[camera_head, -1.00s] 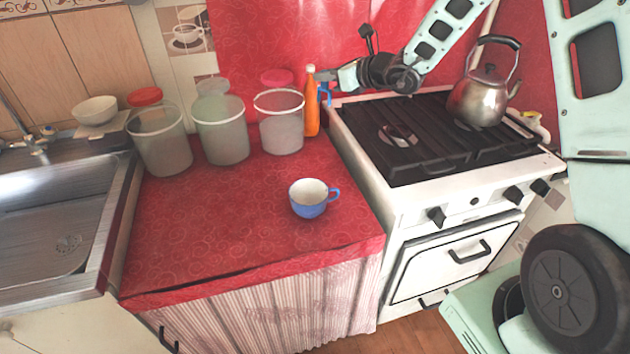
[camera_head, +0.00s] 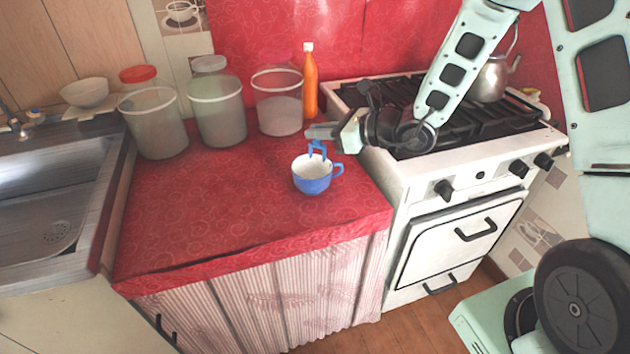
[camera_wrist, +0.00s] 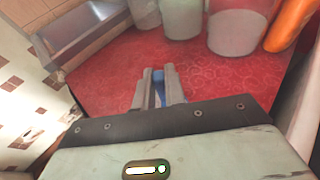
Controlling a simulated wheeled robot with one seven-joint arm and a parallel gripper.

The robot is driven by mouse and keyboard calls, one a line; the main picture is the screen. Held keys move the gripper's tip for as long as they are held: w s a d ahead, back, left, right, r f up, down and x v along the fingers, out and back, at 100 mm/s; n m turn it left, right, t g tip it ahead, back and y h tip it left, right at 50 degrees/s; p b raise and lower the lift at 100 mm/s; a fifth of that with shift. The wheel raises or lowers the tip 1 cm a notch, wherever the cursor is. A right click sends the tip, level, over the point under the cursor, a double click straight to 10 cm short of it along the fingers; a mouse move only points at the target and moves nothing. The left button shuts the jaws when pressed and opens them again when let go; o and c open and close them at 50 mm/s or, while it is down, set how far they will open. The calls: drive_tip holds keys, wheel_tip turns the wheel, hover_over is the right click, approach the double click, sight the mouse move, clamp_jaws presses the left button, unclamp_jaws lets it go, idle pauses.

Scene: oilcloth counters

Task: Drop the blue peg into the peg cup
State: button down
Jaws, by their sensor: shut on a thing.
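The peg cup is a blue mug with a white inside (camera_head: 313,182), upright on the red counter in the head view, its handle to the right. The mug is not clearly visible in the wrist view.
Several tubs, one of them (camera_head: 277,110), and an orange bottle (camera_head: 311,85) stand at the back of the red counter (camera_head: 200,220). The stove (camera_head: 460,170) with a kettle (camera_head: 492,78) is right, the sink (camera_head: 45,205) left. The counter's front left is clear.

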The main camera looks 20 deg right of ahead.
sight(321, 144)
drive_tip(key=shift+f+b, duration=0.85)
drive_tip(key=shift+f, duration=0.9)
drive_tip(key=c, duration=1.4)
unclamp_jaws()
drive_tip(key=v, duration=1.7)
drive_tip(key=shift+s+d+r, duration=0.1)
drive_tip(key=shift+s+r, duration=0.05)
drive_tip(key=shift+r, duration=0.05)
